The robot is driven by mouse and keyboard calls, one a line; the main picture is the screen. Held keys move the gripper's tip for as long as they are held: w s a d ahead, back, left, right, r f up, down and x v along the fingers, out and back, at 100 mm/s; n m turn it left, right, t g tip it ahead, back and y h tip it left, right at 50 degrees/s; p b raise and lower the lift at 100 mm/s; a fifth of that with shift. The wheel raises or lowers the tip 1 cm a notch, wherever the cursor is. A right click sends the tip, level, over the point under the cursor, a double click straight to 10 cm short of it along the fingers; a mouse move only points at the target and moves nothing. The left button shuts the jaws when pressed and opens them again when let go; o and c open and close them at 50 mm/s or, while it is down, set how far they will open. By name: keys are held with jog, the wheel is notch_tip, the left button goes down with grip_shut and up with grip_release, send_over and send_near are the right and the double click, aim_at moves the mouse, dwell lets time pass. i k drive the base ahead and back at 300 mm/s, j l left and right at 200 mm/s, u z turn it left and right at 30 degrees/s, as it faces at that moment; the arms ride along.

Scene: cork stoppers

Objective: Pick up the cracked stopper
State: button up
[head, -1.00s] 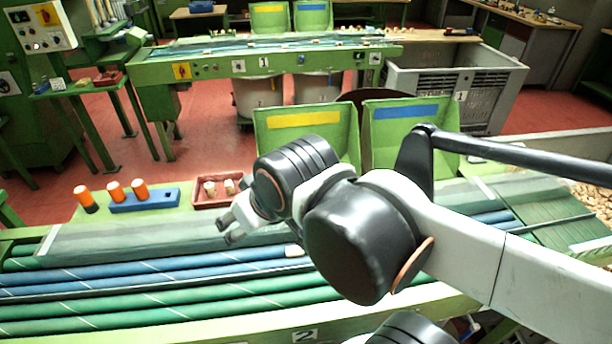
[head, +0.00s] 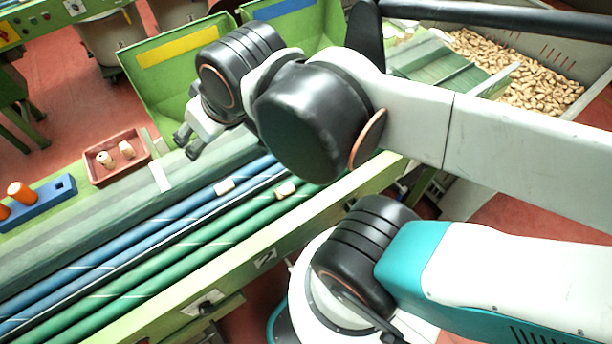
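A pale cork stopper (head: 224,186) lies on the blue rollers of the sorting table. A second cork stopper (head: 286,189) lies on the green rollers to its right. Two more stoppers, one at the left (head: 105,160) and one at the right (head: 126,149), are in a small red tray. All are too small here to tell which is cracked. My gripper (head: 187,145) is above the far side of the table, between the tray and the roller stoppers. Its fingers look apart with nothing between them.
The red tray (head: 92,164) sits beside a blue block (head: 45,204) with orange-topped markers. Green bins with a yellow label (head: 178,52) and a blue label (head: 283,9) stand behind my arm. A crate of many corks (head: 530,88) is at upper right.

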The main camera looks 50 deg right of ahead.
aim_at(286, 190)
jog(key=z, duration=0.65)
jog(key=k+j, duration=0.1)
jog(key=j, duration=0.25)
jog(key=k+j, duration=0.1)
jog(key=j, duration=0.25)
jog(key=k+j, duration=0.15)
jog(key=j, duration=0.15)
jog(key=k+j, duration=0.1)
jog(key=j, duration=0.25)
